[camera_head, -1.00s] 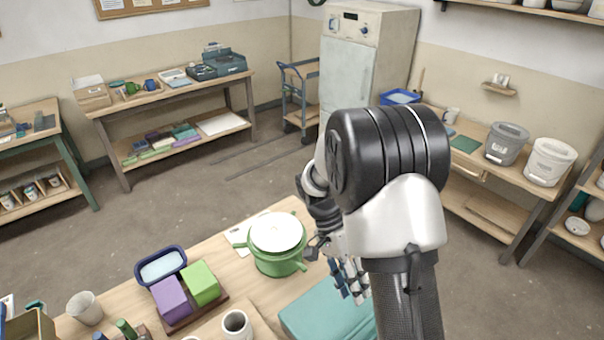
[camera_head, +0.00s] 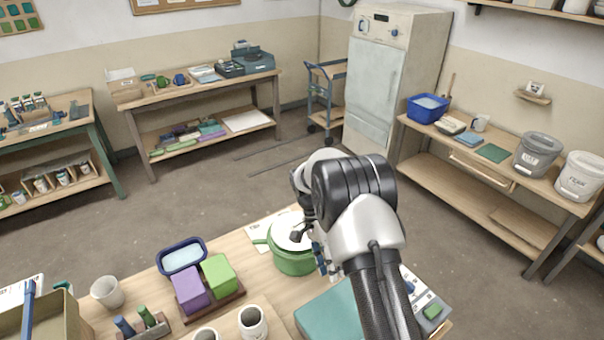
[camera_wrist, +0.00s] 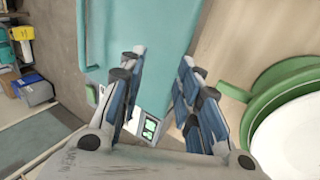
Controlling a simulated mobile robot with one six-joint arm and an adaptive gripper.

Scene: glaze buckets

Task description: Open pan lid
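A green pan (camera_head: 292,262) with a white lid (camera_head: 284,226) on it stands on the near wooden table. My gripper (camera_head: 321,258) is at the pan's right side and hides part of the lid and rim. In the wrist view, the pan's green rim (camera_wrist: 254,108) and the white lid (camera_wrist: 292,140) show at the right edge, beside the fingers. My gripper (camera_wrist: 161,68) is open there, with nothing between its fingers. I cannot tell in the head view whether it touches the pan. No lid knob can be made out.
A teal box or mat (camera_head: 328,312) lies right of the pan, partly behind my arm. Purple (camera_head: 190,290) and green blocks (camera_head: 219,275), a blue tray (camera_head: 182,257) and cups (camera_head: 252,322) stand to the left. Bare wood shows between the blocks and the pan.

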